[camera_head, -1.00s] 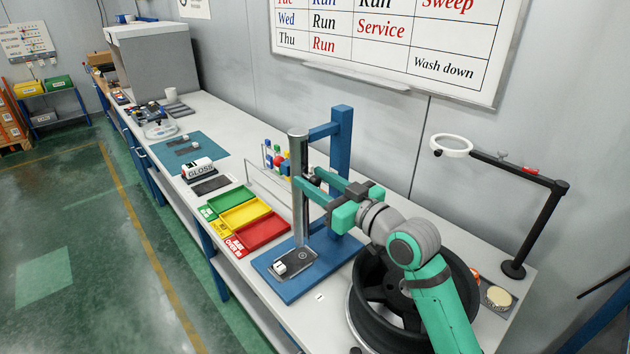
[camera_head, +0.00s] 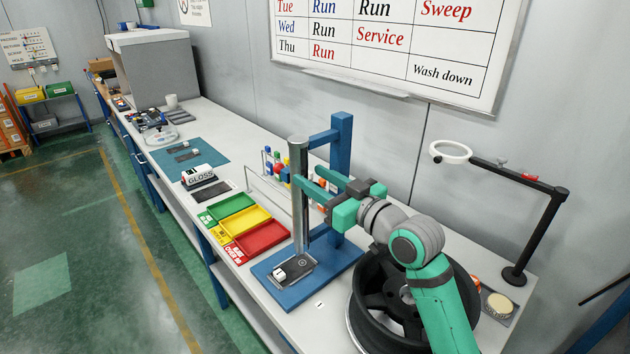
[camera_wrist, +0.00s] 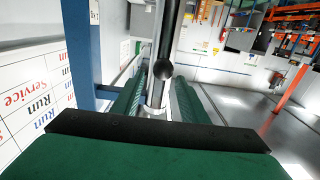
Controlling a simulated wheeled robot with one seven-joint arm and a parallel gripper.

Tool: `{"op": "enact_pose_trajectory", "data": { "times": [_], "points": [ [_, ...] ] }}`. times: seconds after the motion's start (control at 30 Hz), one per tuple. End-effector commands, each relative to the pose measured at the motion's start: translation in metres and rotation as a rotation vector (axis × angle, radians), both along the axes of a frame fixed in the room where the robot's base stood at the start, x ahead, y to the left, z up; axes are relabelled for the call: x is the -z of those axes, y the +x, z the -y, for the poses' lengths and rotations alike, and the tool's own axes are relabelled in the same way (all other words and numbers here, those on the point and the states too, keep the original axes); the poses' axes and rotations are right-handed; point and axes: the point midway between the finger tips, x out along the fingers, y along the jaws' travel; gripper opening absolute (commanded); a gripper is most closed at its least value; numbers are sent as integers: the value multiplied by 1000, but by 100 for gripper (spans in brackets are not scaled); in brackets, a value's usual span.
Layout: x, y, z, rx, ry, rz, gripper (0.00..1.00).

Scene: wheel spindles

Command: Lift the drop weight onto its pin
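The drop tester has a blue base (camera_head: 320,285), a blue post (camera_head: 341,165) and an upright silver tube (camera_head: 299,200). A round black knob, seemingly the drop weight's handle, shows against the tube in the wrist view (camera_wrist: 163,70); in the head view I cannot make it out clearly. The weight's body and the pin cannot be told apart in these views. My gripper (camera_head: 306,176) is at the upper half of the tube. Its green fingers are apart, one on each side of the tube and knob in the wrist view (camera_wrist: 160,82). I see no firm grip.
A small white block (camera_head: 281,274) is on the dark plate at the tube's foot. A black wheel (camera_head: 385,295) stands right of the tester, under my arm. Green, yellow and red trays (camera_head: 262,238) lie to the left. A ring lamp (camera_head: 451,151) stands at right.

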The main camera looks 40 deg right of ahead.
Motion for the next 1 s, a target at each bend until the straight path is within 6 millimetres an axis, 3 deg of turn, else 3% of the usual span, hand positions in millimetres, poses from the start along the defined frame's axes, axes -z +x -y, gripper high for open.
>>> {"op": "enact_pose_trajectory", "data": {
  "times": [0.37,0.8,1.0],
  "points": [
    [1,-6,0,0,2,-2,39],
    [1,-80,7,2,2,1,39],
    [1,-102,8,1,1,-1,39]
  ]
}}
